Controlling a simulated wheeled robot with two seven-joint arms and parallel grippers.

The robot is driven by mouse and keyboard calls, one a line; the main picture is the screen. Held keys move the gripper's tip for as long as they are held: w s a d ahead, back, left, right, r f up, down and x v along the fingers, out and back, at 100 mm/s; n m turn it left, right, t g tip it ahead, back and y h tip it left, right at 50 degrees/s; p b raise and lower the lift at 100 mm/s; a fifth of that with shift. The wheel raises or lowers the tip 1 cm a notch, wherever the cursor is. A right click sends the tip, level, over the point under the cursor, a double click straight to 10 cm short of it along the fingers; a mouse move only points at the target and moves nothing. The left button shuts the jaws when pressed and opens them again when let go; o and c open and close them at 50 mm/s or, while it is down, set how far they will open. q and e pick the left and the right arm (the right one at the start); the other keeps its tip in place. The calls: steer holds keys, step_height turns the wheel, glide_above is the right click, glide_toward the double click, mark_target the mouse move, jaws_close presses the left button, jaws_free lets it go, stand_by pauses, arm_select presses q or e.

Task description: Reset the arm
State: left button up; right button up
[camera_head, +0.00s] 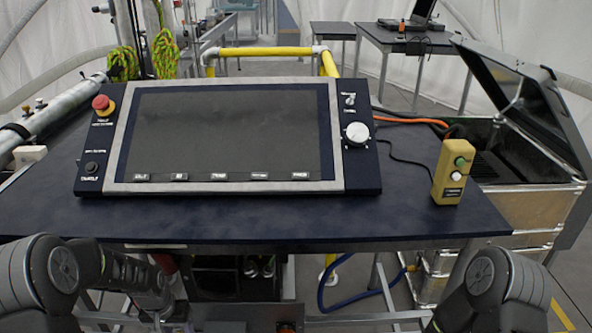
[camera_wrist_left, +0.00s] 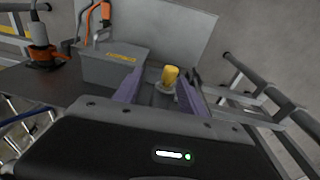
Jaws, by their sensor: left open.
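My left gripper (camera_wrist_left: 160,92) shows in the left wrist view with its two purple fingers apart and nothing held between them. A yellow knob-like part (camera_wrist_left: 170,76) shows past the fingertips, apart from them as far as I can tell. In the head view my left arm (camera_head: 62,272) is folded at the lower left, below the front edge of the table (camera_head: 300,230); its gripper cannot be made out there. My right arm (camera_head: 490,285) is bent at the lower right, and its gripper is out of view.
A control console (camera_head: 225,135) with a dark screen stands on the table. A yellow button box (camera_head: 451,172) stands near the right edge. An open metal case (camera_head: 530,205) is at the right. A grey box (camera_wrist_left: 112,68) and metal rails (camera_wrist_left: 265,95) lie around my left gripper.

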arm_select(q)
steer(key=s+d+f+t+h+p, duration=0.1)
steer(key=s+d+f, duration=0.15)
steer(key=d, duration=0.35)
steer(key=s+d+f+h+p, duration=0.1)
steer(key=s+d+f, duration=0.1)
steer(key=s+d, duration=0.3)
steer(key=s+d+n+g+h+p, duration=0.1)
steer(key=s+d+p, duration=0.3)
steer(key=s+d, duration=0.8)
steer(key=s, duration=0.4)
steer(key=shift+g+h+p, duration=0.3)
steer(key=shift+h+p, duration=0.05)
steer(key=shift+h, duration=0.05)
steer(key=shift+w, duration=0.15)
